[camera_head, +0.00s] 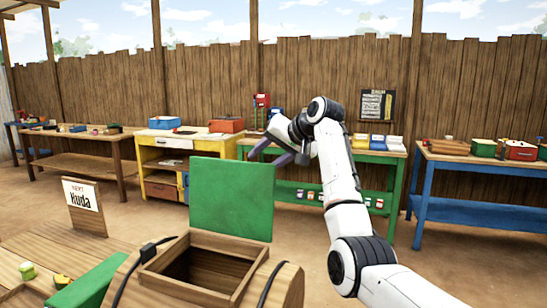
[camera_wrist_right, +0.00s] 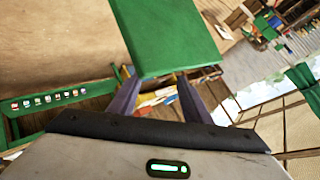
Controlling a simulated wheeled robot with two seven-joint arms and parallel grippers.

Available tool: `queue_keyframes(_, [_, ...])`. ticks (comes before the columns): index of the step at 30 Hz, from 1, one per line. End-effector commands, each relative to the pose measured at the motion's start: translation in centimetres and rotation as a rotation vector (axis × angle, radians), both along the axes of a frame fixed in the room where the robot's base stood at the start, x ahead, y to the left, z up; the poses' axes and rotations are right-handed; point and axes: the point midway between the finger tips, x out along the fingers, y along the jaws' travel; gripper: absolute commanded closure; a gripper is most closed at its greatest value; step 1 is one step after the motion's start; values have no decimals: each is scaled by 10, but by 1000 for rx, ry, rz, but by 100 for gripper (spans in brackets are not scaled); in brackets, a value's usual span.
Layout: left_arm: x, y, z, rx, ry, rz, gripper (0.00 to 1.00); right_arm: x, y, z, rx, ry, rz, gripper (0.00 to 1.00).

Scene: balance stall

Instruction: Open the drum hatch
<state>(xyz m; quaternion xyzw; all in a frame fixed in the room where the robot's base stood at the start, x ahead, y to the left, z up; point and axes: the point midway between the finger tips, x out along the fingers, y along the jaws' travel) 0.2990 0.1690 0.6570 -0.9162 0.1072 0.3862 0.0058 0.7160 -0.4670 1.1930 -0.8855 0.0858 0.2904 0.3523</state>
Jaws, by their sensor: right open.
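The wooden drum (camera_head: 290,290) stands at the front with its square hatch opening uncovered and dark inside. The green hatch lid (camera_head: 232,198) stands upright at the back of the opening. My right gripper (camera_head: 268,154) is open and empty, by the lid's upper right corner. In the right wrist view the lid (camera_wrist_right: 165,35) lies just ahead of the two purple fingers (camera_wrist_right: 157,82); I cannot tell whether they touch it. My left gripper is not in view.
A wooden counter (camera_head: 40,245) with a name sign (camera_head: 83,194) and small coloured pieces stands left of the drum. Behind are a yellow workbench (camera_head: 165,158), a green table (camera_head: 395,180) and a blue table (camera_head: 470,210). Open floor lies between.

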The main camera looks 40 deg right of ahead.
Motion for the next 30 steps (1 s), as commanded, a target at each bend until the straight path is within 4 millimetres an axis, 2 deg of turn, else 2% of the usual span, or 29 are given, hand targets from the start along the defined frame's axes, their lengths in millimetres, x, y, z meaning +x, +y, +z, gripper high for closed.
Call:
queue_keyframes(3, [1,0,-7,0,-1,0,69,-19,-1,11,0,-1,0,55])
queue_keyframes(9, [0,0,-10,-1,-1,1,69,-37,-3,24,1,1,0,55])
queue_keyframes(21, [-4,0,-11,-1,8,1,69,-40,-3,28,2,3,0,55])
queue_keyframes(30, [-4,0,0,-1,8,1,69,-50,-12,42,2,2,0,55])
